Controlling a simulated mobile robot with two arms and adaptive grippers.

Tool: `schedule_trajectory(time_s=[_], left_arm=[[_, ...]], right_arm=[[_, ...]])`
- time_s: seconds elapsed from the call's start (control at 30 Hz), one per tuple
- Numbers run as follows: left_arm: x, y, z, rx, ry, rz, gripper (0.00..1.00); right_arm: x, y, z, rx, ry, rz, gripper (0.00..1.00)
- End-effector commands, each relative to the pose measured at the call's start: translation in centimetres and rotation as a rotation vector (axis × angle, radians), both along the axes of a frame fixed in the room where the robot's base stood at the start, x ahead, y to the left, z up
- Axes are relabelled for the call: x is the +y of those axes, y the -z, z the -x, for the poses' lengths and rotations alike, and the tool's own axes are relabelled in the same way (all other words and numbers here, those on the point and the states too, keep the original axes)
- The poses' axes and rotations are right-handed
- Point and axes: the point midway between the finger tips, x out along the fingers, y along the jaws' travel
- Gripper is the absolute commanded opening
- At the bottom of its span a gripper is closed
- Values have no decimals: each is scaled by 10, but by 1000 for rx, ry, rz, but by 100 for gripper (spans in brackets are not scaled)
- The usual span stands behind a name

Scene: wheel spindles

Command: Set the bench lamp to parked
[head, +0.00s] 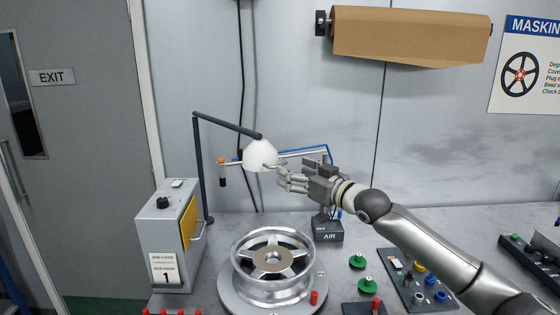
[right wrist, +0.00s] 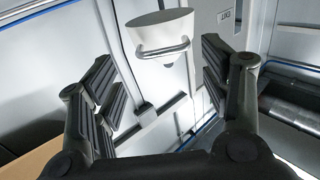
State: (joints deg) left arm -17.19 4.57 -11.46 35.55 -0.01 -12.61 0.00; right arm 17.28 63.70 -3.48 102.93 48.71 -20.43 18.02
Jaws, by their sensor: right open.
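The bench lamp has a white shade (head: 260,155) on a dark jointed arm (head: 228,124) that rises from a post (head: 200,165) at the back left of the bench. The shade hangs above and behind the wheel. My right gripper (head: 283,178) is open just right of and slightly below the shade. In the right wrist view the white shade (right wrist: 158,28), with a metal bar handle (right wrist: 163,50) on it, lies between the open fingers, ahead of them. The fingers seem apart from the handle. My left gripper is not in view.
A silver wheel (head: 272,265) sits on a round stand below the gripper. A grey box (head: 170,235) with a yellow panel stands left. A small box marked AIR (head: 326,231), green knobs (head: 367,285) and a dark tray (head: 415,280) are on the right. A brown paper roll (head: 410,35) hangs above.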

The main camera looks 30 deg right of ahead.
Motion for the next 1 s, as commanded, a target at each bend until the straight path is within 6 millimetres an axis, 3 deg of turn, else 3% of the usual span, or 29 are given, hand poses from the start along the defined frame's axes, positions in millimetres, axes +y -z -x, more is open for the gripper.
schedule_trajectory(time_s=[0.2, 0.5, 0.87, 1.0], left_arm=[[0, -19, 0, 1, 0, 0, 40], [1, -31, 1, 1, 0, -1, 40], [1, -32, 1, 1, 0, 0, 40], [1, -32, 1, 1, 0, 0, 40]], right_arm=[[4, -5, -29, -3, -1, -3, 70], [9, -2, -58, -1, -1, 0, 70], [9, 0, -63, 0, -2, 3, 70], [9, 0, -62, 1, -2, 3, 55]])
